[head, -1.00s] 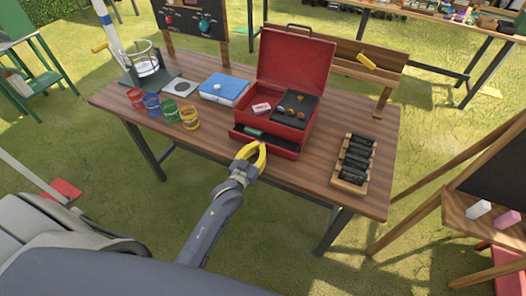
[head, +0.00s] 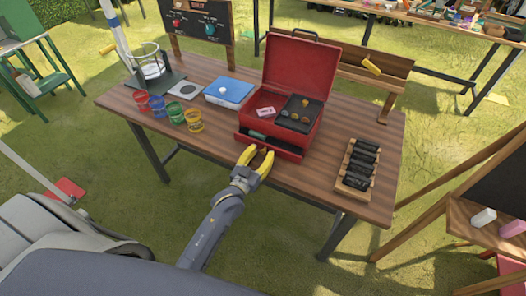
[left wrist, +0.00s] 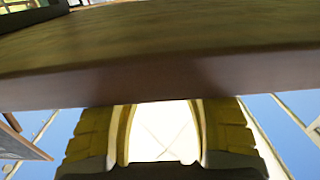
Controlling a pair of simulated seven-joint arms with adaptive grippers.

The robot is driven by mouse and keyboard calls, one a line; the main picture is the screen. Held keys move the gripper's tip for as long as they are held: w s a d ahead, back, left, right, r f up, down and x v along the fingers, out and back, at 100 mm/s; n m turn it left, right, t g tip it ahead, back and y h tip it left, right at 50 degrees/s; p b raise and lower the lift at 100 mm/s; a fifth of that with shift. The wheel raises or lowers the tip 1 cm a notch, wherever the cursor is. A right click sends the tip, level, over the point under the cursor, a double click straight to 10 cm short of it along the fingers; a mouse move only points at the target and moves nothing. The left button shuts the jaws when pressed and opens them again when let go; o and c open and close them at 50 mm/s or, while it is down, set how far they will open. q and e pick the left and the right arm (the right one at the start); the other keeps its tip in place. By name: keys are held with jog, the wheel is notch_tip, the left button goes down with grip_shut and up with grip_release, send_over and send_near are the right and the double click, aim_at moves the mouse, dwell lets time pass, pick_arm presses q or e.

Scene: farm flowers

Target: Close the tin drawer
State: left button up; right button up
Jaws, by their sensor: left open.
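The red tin box (head: 284,123) stands on the wooden table with its lid (head: 298,68) raised. Its low drawer (head: 286,153) sticks out at the front toward me, with a small green thing (head: 257,135) inside. My left gripper (head: 257,157) is open and empty, its yellow fingers pointing at the left part of the drawer front. Whether the tips touch the drawer cannot be told. In the left wrist view, the spread fingers (left wrist: 163,105) lie below a broad brown-red edge that hides their tips. My right gripper is not in view.
Several coloured tins (head: 176,115), a blue book (head: 229,91) and a glass jar on a stand (head: 149,66) are left of the box. A wooden rack of dark pieces (head: 357,167) lies to its right. Bare table top lies between the tins and the drawer.

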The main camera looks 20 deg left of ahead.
pick_arm(q)
jog(key=s, duration=1)
jog(key=shift+s+a, duration=0.3)
jog(key=shift+a, duration=0.15)
jog(key=shift+s+d+r, duration=0.1)
jog(key=shift+c, duration=1)
jog(key=d+r, duration=0.1)
jog(key=r+m, duration=0.1)
jog(key=shift+s+d+r, duration=0.2)
jog(key=shift+d+r, duration=0.15)
jog(key=shift+r, duration=0.05)
jog(key=c, duration=0.4)
jog(key=m, duration=0.1)
jog(key=d+r+m, duration=0.1)
jog(key=m, duration=0.1)
jog(key=s+m+g, duration=0.1)
jog(key=m, duration=0.1)
jog(key=shift+d+r+h, duration=0.3)
jog(key=shift+r+h, duration=0.1)
grip_shut()
jog(key=w+f+m+g, duration=0.1)
jog(key=w+m, duration=0.2)
jog(key=w+f+m+g+y, duration=0.1)
jog(key=w+m, duration=0.2)
jog(key=m, duration=0.1)
jog(key=w+a+f+m+g+y, duration=0.1)
jog(key=w+f+m, duration=0.1)
jog(key=w+m, duration=0.1)
jog(key=shift+m, duration=0.7)
jog(key=shift+x, duration=1)
